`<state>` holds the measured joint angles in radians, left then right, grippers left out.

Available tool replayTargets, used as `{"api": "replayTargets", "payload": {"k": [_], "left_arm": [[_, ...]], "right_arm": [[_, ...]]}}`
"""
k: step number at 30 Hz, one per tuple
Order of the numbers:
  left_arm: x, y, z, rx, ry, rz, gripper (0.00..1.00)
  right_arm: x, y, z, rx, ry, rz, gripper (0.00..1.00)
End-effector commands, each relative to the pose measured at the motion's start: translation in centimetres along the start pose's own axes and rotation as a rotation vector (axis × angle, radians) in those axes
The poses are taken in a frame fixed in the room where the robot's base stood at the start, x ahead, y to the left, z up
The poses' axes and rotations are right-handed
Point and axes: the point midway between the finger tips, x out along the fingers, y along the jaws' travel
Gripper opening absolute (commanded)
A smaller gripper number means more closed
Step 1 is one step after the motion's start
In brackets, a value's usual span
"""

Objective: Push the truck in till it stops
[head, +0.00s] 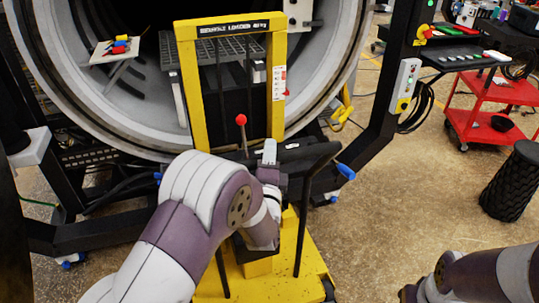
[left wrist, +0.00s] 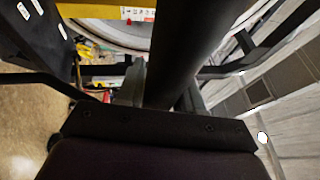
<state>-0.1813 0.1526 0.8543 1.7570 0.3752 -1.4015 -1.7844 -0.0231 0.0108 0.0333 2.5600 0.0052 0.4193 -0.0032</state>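The truck (head: 188,92) is a yellow frame on a yellow base, standing in front of the round furnace mouth (head: 345,50). A dark push handle (head: 318,157) crosses its near side, with a blue end at the right. My left gripper (head: 270,158) is at this handle, partly hidden by my own wrist. In the left wrist view a thick dark bar (left wrist: 185,50) runs between its fingers, which sit close against it, so it looks shut on the handle. The truck's wheels and their contact with the furnace are mostly hidden. My right arm shows at the lower right, its gripper out of view.
A red-knobbed lever (head: 241,120) stands in front of the yellow frame. A red cart (head: 480,125) and a black ribbed bin (head: 513,180) stand at the right. A dark post with a control box (head: 405,85) is right of the furnace. The floor between is clear.

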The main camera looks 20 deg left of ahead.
Motion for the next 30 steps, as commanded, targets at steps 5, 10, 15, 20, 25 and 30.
{"api": "replayTargets", "payload": {"k": [5, 10, 15, 20, 25, 30], "left_arm": [[-0.1, 0.1, 0.0, 0.0, 0.001, 0.002, 0.0], [1.0, 0.5, 0.4, 0.0, -0.001, 0.0, 0.0], [2.0, 0.3, 0.9, 0.0, -0.003, -0.004, 0.0], [2.0, 0.2, 0.9, -0.001, -0.004, -0.004, 0.4], [2.0, 0.3, 0.9, -0.001, -0.002, -0.002, 0.57], [1.8, 0.4, 0.8, 0.0, -0.001, 0.0, 0.57]], "right_arm": [[0.0, 0.0, 0.0, 0.0, 0.0, 0.0, 0.0], [0.5, 0.0, 0.1, 0.0, 0.0, 0.0, 0.0], [0.6, 0.0, 0.1, 0.0, 0.0, 0.0, 0.0], [0.6, 0.0, 0.1, 0.0, 0.0, 0.0, 0.0], [0.6, 0.0, 0.1, 0.0, 0.0, 0.0, 0.0], [0.6, 0.0, 0.1, 0.0, 0.0, 0.0, 0.0]]}}
